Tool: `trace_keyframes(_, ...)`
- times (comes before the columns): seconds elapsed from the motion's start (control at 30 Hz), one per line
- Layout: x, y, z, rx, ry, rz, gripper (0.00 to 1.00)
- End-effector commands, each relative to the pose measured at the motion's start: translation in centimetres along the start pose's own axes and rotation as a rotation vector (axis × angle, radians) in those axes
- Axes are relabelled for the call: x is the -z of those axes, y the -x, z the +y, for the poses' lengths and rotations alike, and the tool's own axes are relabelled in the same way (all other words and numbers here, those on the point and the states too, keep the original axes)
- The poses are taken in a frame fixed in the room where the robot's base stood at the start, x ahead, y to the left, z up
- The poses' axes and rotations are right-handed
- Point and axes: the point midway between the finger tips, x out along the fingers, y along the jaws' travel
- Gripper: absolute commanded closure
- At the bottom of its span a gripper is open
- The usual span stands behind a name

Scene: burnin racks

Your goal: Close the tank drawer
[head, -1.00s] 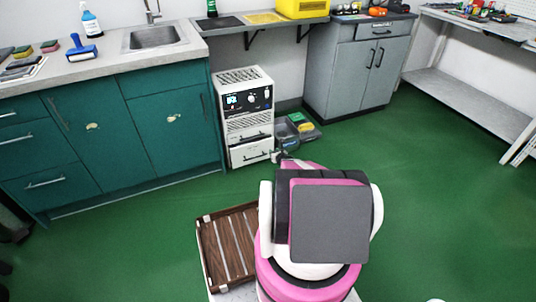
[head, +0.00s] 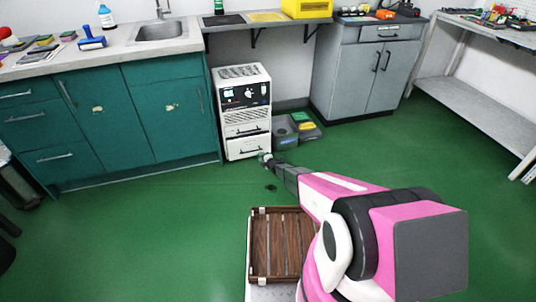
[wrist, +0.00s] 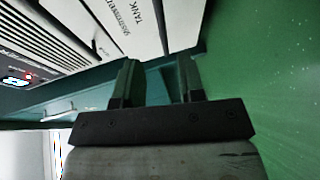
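The white machine (head: 243,108) stands on the floor beside the green cabinets. Its tank drawer (head: 246,148) is the lowest front panel, with a dark handle. How far it stands out is hard to tell. In the wrist view a white panel lettered TANK (wrist: 140,22) shows sideways at the top. My gripper (head: 266,159) is low, by the drawer's lower right corner in the head view. In the wrist view my gripper (wrist: 159,78) has its two fingers apart with nothing between them. The panel lies beyond the fingertips; I see no clear contact.
Grey bins (head: 285,131) with green and yellow items stand right of the machine. Green cabinets (head: 120,122) are to its left, a grey cabinet (head: 365,72) to the right. A slatted wooden tray (head: 281,246) is near me.

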Motion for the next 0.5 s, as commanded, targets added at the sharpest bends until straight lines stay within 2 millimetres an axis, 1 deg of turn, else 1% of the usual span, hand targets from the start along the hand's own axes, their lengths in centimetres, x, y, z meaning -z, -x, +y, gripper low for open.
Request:
trace_keyframes(0.03,0.6,-0.7,-0.1,-0.001,-0.020,0.010,0.64)
trace_keyframes(0.1,1.1,-1.1,-0.1,-0.002,-0.036,0.015,0.64)
trace_keyframes(0.27,1.1,-1.8,-0.1,-0.003,-0.040,0.016,0.64)
trace_keyframes(0.37,1.0,-2.9,-0.2,-0.003,-0.039,0.016,0.64)
trace_keyframes(0.5,0.9,-5.0,-0.2,-0.003,-0.038,0.016,0.64)
